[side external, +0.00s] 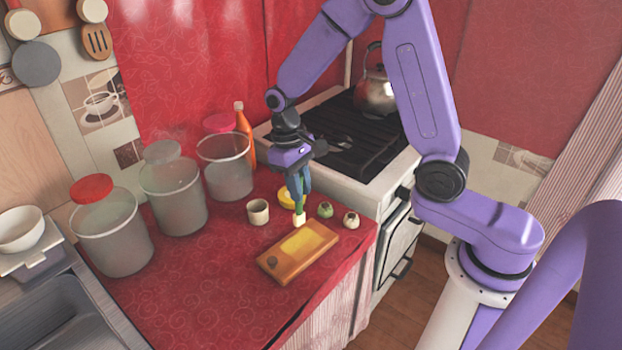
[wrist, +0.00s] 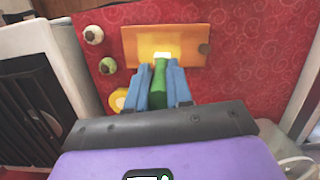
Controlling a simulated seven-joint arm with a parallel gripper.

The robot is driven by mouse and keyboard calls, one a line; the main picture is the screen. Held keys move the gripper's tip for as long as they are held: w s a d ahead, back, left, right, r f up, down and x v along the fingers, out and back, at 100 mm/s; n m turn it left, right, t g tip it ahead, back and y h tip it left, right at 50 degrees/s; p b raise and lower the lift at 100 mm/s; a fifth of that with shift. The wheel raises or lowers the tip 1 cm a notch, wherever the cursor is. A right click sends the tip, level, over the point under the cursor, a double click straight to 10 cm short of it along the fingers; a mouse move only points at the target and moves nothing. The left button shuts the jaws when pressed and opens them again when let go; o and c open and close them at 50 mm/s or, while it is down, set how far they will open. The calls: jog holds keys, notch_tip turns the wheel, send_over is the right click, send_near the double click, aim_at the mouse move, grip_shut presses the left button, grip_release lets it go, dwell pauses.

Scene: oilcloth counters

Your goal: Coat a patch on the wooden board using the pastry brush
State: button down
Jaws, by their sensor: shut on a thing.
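The wooden board (side external: 280,262) lies on the red oilcloth near the counter's front edge, and it also shows in the wrist view (wrist: 139,48). A yellow patch (side external: 302,241) covers part of its top. My gripper (side external: 299,193) is shut on the pastry brush. The brush's green handle (wrist: 160,88) is between the blue fingers, and its pale bristle end (side external: 299,219) points down at the board's far edge. In the wrist view the bristles overlap the yellow area; I cannot tell whether they touch it.
A small cream cup (side external: 258,211) stands left of my gripper. Two small round items (side external: 325,210) (side external: 351,219) sit to the right. A yellow round thing (side external: 286,197) is partly hidden behind my gripper. Large jars (side external: 173,195) and an orange bottle (side external: 245,138) stand behind. The stove (side external: 372,160) borders the right.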

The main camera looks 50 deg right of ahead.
jog(key=shift+s+a+f, duration=0.6)
jog(key=shift+a+f, duration=1.25)
jog(key=shift+f, duration=1.85)
jog(key=shift+d, duration=4.9)
jog(key=shift+a, duration=5.4)
notch_tip(320, 180, up, 7)
jog(key=shift+r, duration=0.2)
jog(key=shift+d+f, duration=0.1)
jog(key=shift+f, duration=0.1)
